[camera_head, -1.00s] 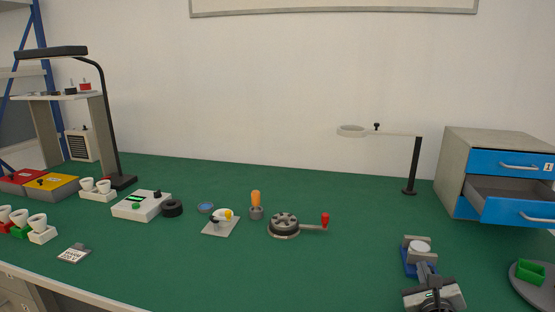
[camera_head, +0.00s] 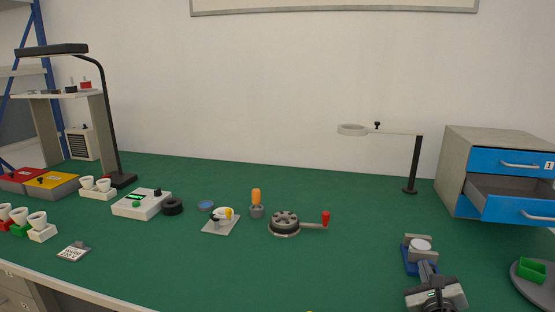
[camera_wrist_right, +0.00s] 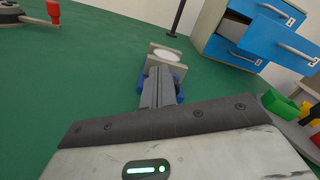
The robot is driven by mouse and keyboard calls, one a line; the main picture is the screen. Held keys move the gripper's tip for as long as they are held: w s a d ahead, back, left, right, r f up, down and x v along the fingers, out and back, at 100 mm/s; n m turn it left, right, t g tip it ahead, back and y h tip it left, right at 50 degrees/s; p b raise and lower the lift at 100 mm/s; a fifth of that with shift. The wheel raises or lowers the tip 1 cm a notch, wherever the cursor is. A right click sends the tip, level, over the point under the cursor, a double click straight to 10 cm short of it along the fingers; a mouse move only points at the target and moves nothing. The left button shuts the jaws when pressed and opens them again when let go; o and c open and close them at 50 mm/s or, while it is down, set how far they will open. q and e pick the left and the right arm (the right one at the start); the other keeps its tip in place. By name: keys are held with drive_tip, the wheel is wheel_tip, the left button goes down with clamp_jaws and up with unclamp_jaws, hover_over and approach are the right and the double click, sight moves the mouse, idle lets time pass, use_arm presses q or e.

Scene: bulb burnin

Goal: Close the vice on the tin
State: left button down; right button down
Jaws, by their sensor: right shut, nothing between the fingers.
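The vice (camera_head: 409,262) stands at the right front of the bench, with a blue body and beige-grey jaws. The tin (camera_head: 420,245) is a round, pale-topped piece sitting between the jaws. In the right wrist view the tin (camera_wrist_right: 167,54) shows beyond my fingers, with the vice's blue body (camera_wrist_right: 181,84) partly hidden behind them. My right gripper (camera_head: 427,266) is shut and empty, its fingertips close to the near side of the vice. I cannot tell whether they touch it. In the wrist view its fingers (camera_wrist_right: 159,78) lie together. My left gripper is out of view.
A blue drawer cabinet (camera_head: 455,165) with one drawer pulled out stands at the right. A grey round tray (camera_head: 520,285) with a green bin (camera_head: 531,270) lies at the right edge. A hand-crank device (camera_head: 285,224) sits left of the vice, with clear green bench between.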

drive_tip(key=shift+s+d+f, duration=0.2)
drive_tip(key=shift+d+f, duration=0.1)
drive_tip(key=shift+f, duration=0.2)
drive_tip(key=shift+d+r+p, duration=0.15)
drive_tip(key=shift+d+p, duration=0.05)
drive_tip(key=shift+p, duration=0.25)
drive_tip(key=shift+a+r, duration=0.1)
drive_tip(key=shift+r, duration=0.05)
drive_tip(key=shift+r+p, duration=0.15)
drive_tip(key=shift+p, duration=0.25)
drive_tip(key=shift+a+p+v, duration=0.15)
drive_tip(key=shift+p+v, duration=0.25)
drive_tip(key=shift+v, duration=1.05)
drive_tip(key=shift+a+p+v, duration=0.1)
drive_tip(key=shift+p+v, duration=0.3)
drive_tip(key=shift+v, duration=1.1)
drive_tip(key=shift+w+r, duration=0.1)
drive_tip(key=shift+r, duration=0.05)
